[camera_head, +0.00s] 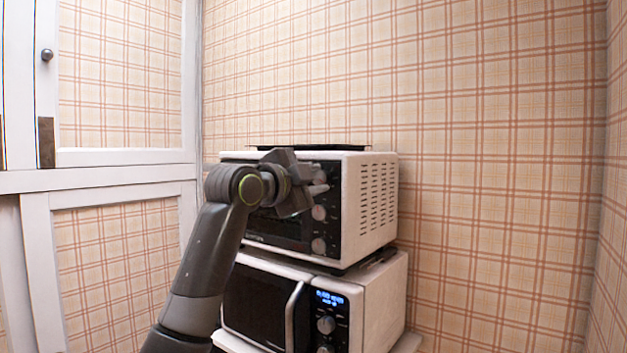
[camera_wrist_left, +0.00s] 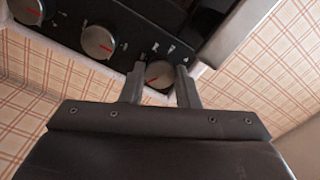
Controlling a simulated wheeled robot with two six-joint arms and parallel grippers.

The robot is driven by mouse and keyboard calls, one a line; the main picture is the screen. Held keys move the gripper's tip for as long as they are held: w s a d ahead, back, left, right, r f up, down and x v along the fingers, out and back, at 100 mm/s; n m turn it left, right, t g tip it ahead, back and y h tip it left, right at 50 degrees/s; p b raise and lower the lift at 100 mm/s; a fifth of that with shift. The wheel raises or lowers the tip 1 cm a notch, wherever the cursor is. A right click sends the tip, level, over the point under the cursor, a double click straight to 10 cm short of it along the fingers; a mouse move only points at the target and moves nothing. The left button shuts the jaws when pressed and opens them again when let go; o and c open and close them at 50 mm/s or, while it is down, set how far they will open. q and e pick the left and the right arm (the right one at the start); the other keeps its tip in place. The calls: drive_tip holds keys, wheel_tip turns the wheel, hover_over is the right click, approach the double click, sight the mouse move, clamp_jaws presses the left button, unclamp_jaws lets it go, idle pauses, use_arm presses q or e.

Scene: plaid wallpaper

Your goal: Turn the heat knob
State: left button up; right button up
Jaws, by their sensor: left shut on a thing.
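A white toaster oven (camera_head: 372,205) with a black front panel stands on top of a microwave. Several silver knobs run down the right side of its front; a middle knob (camera_head: 319,212) and a bottom knob (camera_head: 318,246) show clear of my arm. My left gripper (camera_head: 321,189) is at the top knob (camera_head: 320,176). In the left wrist view, its two fingers are on either side of the knob (camera_wrist_left: 159,73) at the end of the row, shut on it. That knob has a red pointer mark. The lettering is too small to read. My right gripper is not in view.
The white microwave (camera_head: 378,303) below has a lit blue display (camera_head: 329,298), its own knobs and a vertical handle (camera_head: 292,317). A dark flat tray (camera_head: 310,147) lies on the oven's top. A white-framed door (camera_head: 125,157) is at left. The plaid wall is close behind.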

use_arm(q)
drive_tip(key=shift+m, duration=1.6)
drive_tip(key=o, duration=1)
drive_tip(key=shift+c, duration=0.2)
drive_tip(key=shift+s+a+f+b, duration=0.1)
drive_tip(key=shift+s+a+b, duration=0.25)
drive_tip(key=shift+s, duration=0.1)
drive_tip(key=b+v, duration=0.5)
drive_tip(key=v, duration=1.1)
